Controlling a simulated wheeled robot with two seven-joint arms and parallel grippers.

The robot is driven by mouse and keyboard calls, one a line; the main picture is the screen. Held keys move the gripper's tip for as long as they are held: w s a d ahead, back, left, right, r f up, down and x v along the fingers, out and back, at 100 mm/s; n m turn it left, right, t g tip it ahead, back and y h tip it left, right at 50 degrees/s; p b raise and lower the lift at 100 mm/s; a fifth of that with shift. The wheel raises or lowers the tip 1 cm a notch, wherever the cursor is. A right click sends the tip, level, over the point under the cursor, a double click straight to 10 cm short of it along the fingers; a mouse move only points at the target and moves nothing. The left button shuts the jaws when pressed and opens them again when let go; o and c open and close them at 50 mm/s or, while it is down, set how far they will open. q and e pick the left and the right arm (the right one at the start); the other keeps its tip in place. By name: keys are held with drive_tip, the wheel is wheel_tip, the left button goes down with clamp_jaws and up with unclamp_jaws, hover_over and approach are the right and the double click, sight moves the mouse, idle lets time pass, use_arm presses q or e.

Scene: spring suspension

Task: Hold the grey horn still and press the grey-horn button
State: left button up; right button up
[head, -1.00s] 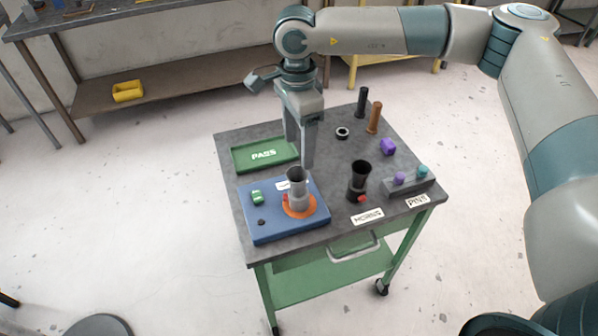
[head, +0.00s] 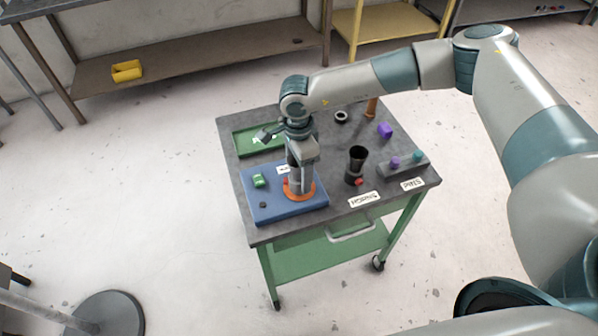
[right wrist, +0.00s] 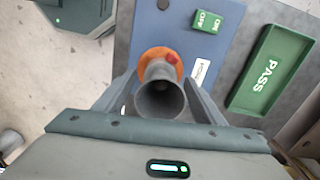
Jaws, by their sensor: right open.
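The grey horn (right wrist: 160,98) stands upright on an orange ring (right wrist: 150,56) on the blue board (head: 270,213). In the right wrist view its flared mouth faces the camera, and a red button (right wrist: 172,58) shows at its base. My right gripper (head: 303,184) points down over the horn. Its two fingers are open, one on each side of the horn, with gaps visible in the right wrist view. In the head view the gripper hides most of the horn. My left gripper is not in view.
A green switch (head: 259,181) sits on the blue board. A black horn (head: 357,160) with a red button stands to the right, near a grey pin block (head: 404,168). A green PASS tray (head: 243,146) lies behind the board.

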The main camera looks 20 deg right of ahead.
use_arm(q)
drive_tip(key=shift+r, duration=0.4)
use_arm(e)
drive_tip(key=shift+f, duration=1.2)
drive_tip(key=c, duration=1.3)
drive_tip(key=o, duration=0.3)
drive_tip(key=shift+c, duration=1.2)
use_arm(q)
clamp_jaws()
